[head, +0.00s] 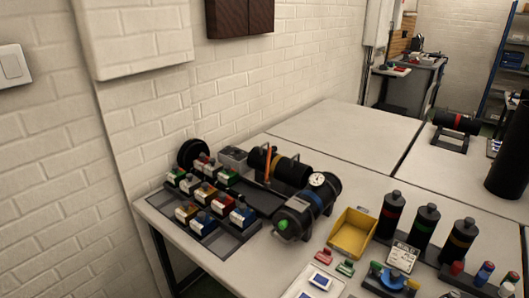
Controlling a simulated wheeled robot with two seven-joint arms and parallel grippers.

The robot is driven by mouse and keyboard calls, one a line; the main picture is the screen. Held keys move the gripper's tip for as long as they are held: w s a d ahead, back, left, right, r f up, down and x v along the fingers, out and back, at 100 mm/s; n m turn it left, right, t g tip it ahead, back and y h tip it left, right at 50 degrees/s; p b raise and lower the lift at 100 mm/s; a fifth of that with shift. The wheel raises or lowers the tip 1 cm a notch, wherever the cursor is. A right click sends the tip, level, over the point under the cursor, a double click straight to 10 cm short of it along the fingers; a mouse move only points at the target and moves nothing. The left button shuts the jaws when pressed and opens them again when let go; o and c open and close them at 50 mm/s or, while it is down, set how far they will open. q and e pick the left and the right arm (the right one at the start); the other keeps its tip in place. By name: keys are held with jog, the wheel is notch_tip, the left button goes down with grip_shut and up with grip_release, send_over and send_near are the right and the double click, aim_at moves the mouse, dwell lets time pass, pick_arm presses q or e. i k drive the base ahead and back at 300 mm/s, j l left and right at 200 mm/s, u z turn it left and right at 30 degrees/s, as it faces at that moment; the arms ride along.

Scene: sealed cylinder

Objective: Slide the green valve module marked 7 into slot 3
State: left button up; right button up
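A dark tray (243,238) at the near left of the table holds several valve modules with coloured parts. Green ones show at its back left (173,178) and back middle (226,176). The markings are too small to read, so I cannot tell which is number 7. A black cylinder (301,213) with a blue band, a round gauge and a green end knob lies right of the tray. I cannot make out numbered slots or tell which is slot 3. Neither gripper is in view.
A yellow bin (351,233) stands right of the cylinder. Red and green small parts (345,268) lie in front of it. Upright black bottles (426,226) stand at the right. The wall borders the table on the left. The table's far part (345,135) is clear.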

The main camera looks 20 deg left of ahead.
aim_at(229, 177)
jog(key=i+j+z, duration=0.1)
jog(key=j, duration=0.3)
jog(key=i+j+z, duration=0.1)
jog(key=j, duration=0.3)
jog(key=i+j+z, duration=0.1)
jog(key=j, duration=0.3)
jog(key=i+j+z, duration=0.1)
jog(key=j, duration=0.35)
jog(key=i, duration=0.1)
